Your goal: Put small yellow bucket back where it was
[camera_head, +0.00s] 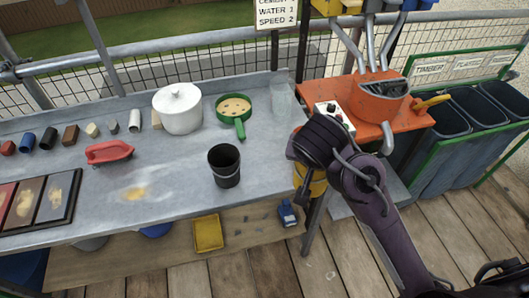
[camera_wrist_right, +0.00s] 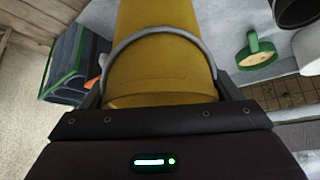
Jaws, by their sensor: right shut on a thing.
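The small yellow bucket (camera_wrist_right: 155,55) fills the middle of the right wrist view, with its grey wire handle arched across it. My right gripper (camera_wrist_right: 160,92) is shut on it, one finger at each side. In the head view the bucket (camera_head: 316,186) shows only partly below my dark right wrist (camera_head: 320,140), just off the right end of the grey workbench (camera_head: 270,165). The wrist hides most of it, and I cannot tell whether it touches anything below. My left gripper is not in view.
A black bucket (camera_head: 224,166) stands on the bench, left of my right wrist. Behind it are a green pan (camera_head: 234,108), a white pot (camera_head: 178,108) and a clear container (camera_head: 282,98). The orange mixer stand (camera_head: 400,125) and bins (camera_head: 470,110) are at right. Bare bench surrounds the black bucket.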

